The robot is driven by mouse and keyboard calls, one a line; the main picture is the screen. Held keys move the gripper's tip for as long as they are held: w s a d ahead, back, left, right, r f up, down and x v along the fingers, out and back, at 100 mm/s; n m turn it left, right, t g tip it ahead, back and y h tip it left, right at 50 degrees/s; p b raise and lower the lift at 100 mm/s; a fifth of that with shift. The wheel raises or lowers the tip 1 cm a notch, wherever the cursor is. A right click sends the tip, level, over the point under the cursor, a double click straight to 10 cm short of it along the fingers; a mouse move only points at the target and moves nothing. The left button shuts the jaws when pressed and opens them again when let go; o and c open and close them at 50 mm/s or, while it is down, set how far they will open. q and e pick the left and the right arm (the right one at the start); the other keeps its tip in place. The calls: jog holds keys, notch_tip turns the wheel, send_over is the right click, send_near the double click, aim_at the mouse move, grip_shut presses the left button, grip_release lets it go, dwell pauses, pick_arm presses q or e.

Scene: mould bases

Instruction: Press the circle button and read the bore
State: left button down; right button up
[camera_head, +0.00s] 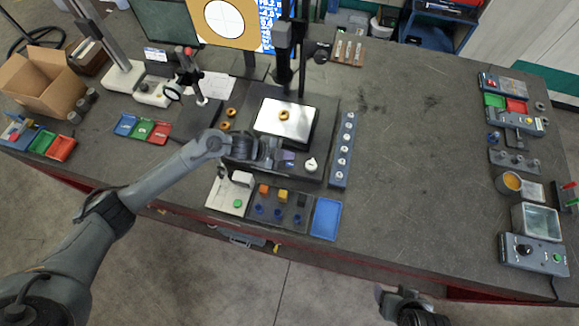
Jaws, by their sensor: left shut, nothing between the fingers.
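A small orange-brown ring (284,115) lies on the bright plate (298,125) of the measuring stand. The monitor (203,25) behind shows a white circle with cross lines on orange, and a blue panel with text too small to read. My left gripper (288,159) is shut and empty, in front of the plate over the stand's front part. A white knob (310,164) is just right of it. I cannot make out which control is the circle button. My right gripper (388,296) is partly in view at the bottom, off the table's front edge; its fingers are unclear.
A dark block with orange and black cubes (264,190), a blue tray (326,218) and a pad with a green button (237,203) lie in front. A grey-blue strip with several round pieces (343,150) stands right. The table's right middle is clear.

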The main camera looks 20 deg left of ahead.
aim_at(287, 165)
pick_arm(q)
jog(key=shift+f+b, duration=0.9)
jog(key=shift+f, duration=0.8)
dwell(0.5)
jog(key=shift+f, duration=0.1)
jog(key=shift+f, duration=0.3)
dwell(0.3)
